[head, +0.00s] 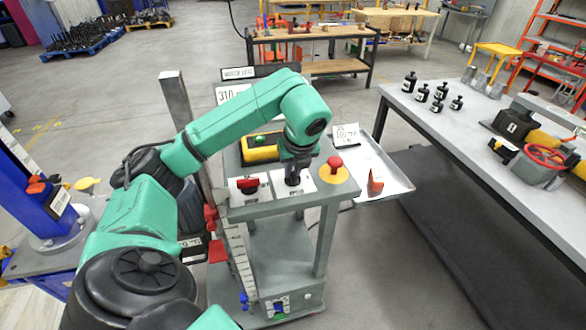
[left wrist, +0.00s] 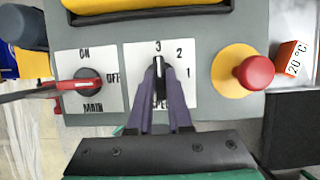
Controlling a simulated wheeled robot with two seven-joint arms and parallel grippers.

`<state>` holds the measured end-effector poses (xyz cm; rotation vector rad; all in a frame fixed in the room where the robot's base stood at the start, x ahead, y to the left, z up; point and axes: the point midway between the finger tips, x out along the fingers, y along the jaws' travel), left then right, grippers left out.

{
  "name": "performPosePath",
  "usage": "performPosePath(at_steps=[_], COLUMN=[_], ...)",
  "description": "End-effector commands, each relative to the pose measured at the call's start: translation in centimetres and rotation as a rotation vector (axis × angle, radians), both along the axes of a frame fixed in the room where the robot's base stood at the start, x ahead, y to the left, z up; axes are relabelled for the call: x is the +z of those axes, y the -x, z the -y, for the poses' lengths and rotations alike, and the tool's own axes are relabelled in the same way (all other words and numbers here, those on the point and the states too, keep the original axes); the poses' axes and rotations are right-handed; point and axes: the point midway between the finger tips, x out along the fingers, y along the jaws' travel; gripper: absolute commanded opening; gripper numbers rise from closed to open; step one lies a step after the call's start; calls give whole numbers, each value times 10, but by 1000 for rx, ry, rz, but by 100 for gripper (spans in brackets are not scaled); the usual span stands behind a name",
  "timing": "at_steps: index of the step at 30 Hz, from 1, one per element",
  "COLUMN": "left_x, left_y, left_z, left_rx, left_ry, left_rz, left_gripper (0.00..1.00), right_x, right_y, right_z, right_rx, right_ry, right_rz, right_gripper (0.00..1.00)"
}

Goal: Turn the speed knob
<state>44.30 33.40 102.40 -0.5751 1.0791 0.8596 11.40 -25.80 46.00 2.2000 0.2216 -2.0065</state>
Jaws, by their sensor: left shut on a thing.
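The speed knob (left wrist: 159,68) is a black knob on a white plate marked 1, 2 and 3 in the left wrist view. Its upper tip points up at the 3. My left gripper (left wrist: 161,92) is shut on the knob, one purple finger on each side. In the head view my left gripper (head: 293,178) comes down from above onto the white speed plate (head: 308,184) on the grey control panel. There the gripper hides most of the knob. My right gripper does not show in either view.
The red-handled main switch (left wrist: 82,85) sits left of the knob. A red mushroom button (left wrist: 254,73) on a yellow base stands to the right. A yellow device (head: 261,150) lies behind the knob. A side tray (head: 396,178) and a long table (head: 455,125) lie right.

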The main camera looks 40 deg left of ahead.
Motion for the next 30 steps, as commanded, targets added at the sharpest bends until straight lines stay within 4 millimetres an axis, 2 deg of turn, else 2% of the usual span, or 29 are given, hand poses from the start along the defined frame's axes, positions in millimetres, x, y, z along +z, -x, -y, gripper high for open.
performPosePath(at_steps=[5,6,8,9,18,22,25,27,30], left_x=[3,3,3,3,2,11,28,57,89], left_y=[-1,-2,-1,-1,0,1,5,9,16], left_z=[-1,-2,-2,-1,0,3,9,14,23], left_rx=[5,5,4,3,0,0,-1,0,0], left_ry=[-2,-2,-2,-2,0,1,0,-4,-5], left_rz=[10,10,9,8,3,5,9,10,11], left_gripper=[0,21,44,48,48,48,48,48,48], right_x=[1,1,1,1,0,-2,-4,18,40], right_y=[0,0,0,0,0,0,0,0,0], right_z=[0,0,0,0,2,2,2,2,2], right_rx=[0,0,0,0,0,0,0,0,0], right_ry=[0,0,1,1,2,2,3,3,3], right_rz=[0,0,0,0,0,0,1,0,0], right_gripper=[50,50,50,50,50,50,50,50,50])
